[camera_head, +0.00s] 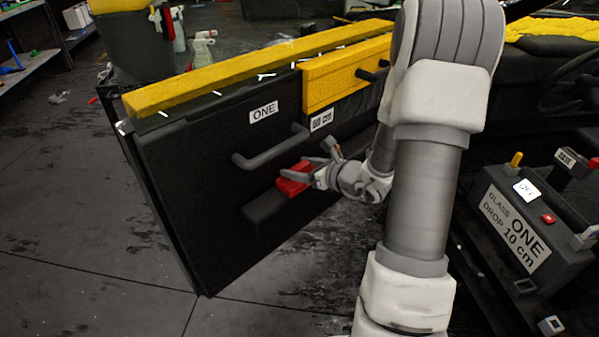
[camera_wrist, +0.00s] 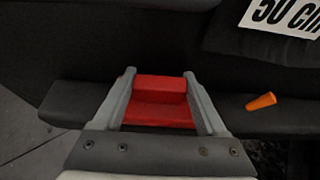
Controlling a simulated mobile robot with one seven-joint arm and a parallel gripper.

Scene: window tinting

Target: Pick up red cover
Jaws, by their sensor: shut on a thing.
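The red cover (camera_head: 293,180) is at the black door panel (camera_head: 190,165), just above the dark armrest ledge and below the door handle. It also shows in the wrist view (camera_wrist: 160,98), between the two grey fingers. My gripper (camera_head: 300,178) is shut on the red cover, with one finger on each side of it; it also shows in the wrist view (camera_wrist: 158,95). I cannot tell whether the cover rests on the ledge or is raised off it.
An orange plug (camera_wrist: 261,102) lies on the ledge right of the cover. A grey handle (camera_head: 270,148) projects above. A control box (camera_head: 530,215) labelled "GLASS ONE DROP 10 cm" stands at right. Yellow padding (camera_head: 250,68) tops the door. Floor at left is mostly clear.

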